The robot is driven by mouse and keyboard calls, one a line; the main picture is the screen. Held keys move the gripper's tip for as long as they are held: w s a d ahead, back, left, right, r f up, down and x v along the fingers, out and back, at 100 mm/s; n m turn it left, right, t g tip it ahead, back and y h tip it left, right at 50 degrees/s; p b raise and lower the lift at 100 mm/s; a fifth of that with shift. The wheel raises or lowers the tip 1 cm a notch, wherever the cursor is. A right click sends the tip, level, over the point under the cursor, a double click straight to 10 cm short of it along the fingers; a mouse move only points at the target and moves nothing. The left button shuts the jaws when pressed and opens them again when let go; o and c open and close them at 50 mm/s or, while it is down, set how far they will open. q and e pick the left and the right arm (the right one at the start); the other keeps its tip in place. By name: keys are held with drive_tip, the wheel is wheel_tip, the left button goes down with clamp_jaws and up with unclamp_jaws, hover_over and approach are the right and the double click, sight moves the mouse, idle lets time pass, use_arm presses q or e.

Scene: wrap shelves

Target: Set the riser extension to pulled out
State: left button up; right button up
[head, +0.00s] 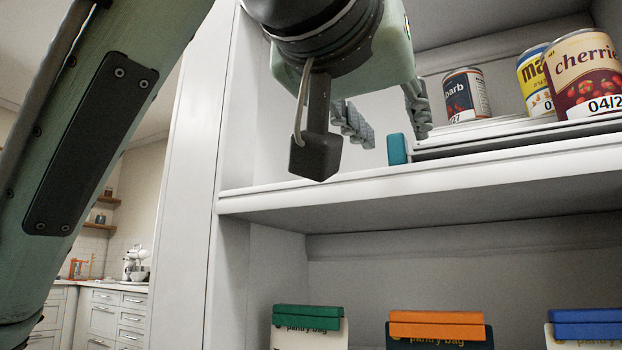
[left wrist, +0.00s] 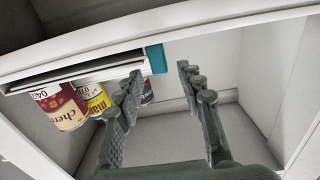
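The white riser (head: 478,129) stands on the upper shelf with cans on it, and a dark gap runs under its top. A teal tab (head: 397,149) stands upright at its left end. In the left wrist view the riser (left wrist: 70,74) is at left and the teal tab (left wrist: 157,59) is near the fingertips. My left gripper (head: 388,117) is open and empty in the upper shelf opening. Its fingers (left wrist: 160,76) are spread, with the tab just past their tips, closer to the left finger; I see no grip on it. My right gripper is not in view.
A cherries can (head: 585,75), a yellow-labelled can (head: 536,82) and a dark-labelled can (head: 466,95) stand on the riser. The shelf board's front edge (head: 420,178) runs below my gripper. Pantry bags (head: 437,329) stand on the lower shelf. The cabinet's left side wall (head: 190,180) is close.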

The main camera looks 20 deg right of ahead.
sight(394, 135)
use_arm(q)
drive_tip(key=shift+x, duration=2.15)
clamp_jaws()
